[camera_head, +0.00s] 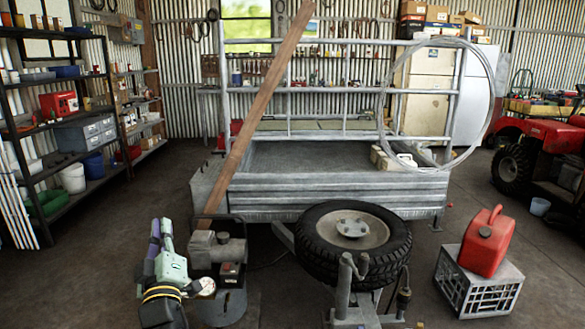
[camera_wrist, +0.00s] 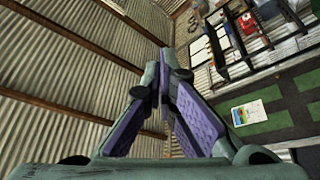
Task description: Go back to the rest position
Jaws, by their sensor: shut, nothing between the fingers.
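My gripper (camera_head: 161,228) is at the lower left of the head view, pointing upward, with purple and pale green parts. In the wrist view my gripper's purple-padded fingers (camera_wrist: 164,80) lean together and meet at the tips. It is shut and empty, with nothing between the fingers.
A grey metal trailer (camera_head: 330,195) with a spare wheel (camera_head: 352,243) fills the middle. A wooden plank (camera_head: 255,115) leans over it. Shelves (camera_head: 60,125) line the left. A red fuel can (camera_head: 487,242) sits on a crate (camera_head: 478,285) at right.

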